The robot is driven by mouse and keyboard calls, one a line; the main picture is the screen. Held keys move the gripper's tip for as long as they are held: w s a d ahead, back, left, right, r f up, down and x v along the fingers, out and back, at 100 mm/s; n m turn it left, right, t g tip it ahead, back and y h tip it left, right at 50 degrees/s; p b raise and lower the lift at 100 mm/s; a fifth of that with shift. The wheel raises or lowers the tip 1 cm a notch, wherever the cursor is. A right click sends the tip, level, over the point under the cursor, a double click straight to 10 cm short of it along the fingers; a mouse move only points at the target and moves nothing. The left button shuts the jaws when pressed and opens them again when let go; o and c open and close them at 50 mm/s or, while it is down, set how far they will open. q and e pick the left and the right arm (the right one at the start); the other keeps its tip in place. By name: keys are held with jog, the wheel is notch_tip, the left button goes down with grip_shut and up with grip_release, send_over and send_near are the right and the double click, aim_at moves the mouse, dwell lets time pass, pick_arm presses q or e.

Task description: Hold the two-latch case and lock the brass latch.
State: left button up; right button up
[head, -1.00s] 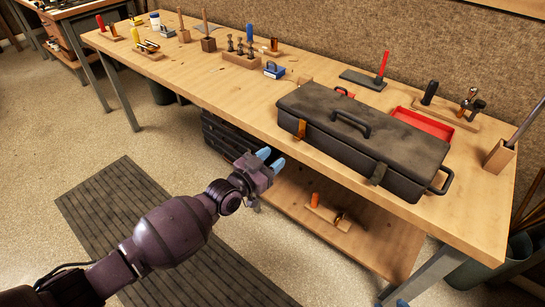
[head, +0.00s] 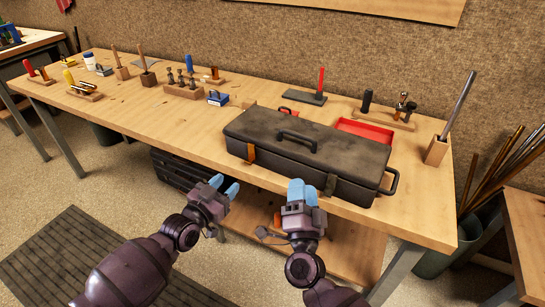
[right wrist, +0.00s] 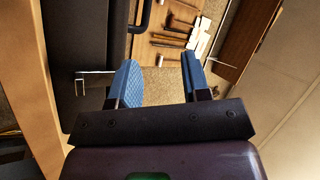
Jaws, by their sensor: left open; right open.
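The dark grey two-latch case (head: 300,157) lies closed along the front of the workbench, with a carry handle on its lid. The brass latch (head: 251,152) is on its front face at the left; its exact position is too small to tell. A second, dark latch (head: 330,184) sits toward the right. My left gripper (head: 226,188) is open and empty, in front of and below the case's left end. My right gripper (head: 302,192) is open and empty, in front of the case near the dark latch. In the right wrist view the case (right wrist: 98,35) shows beside the fingers, with a metal latch (right wrist: 95,82).
A red tray (head: 366,130) and a red-handled tool (head: 320,84) stand behind the case. A wooden block with a rod (head: 437,151) is at the right. Several tools on stands occupy the bench's left. A lower shelf (head: 345,240) lies beneath.

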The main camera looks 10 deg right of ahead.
aim_at(292, 135)
jog(key=w+a+r+m+g+h, duration=0.45)
jog(key=w+m+g+h, duration=0.35)
jog(key=m, duration=0.5)
jog(key=shift+g+y, duration=0.4)
jog(key=shift+y, duration=0.2)
jog(key=x, duration=1.1)
jog(key=shift+w+a+f, duration=0.1)
jog(key=shift+a+f, duration=0.1)
jog(key=shift+f, duration=0.05)
grip_shut()
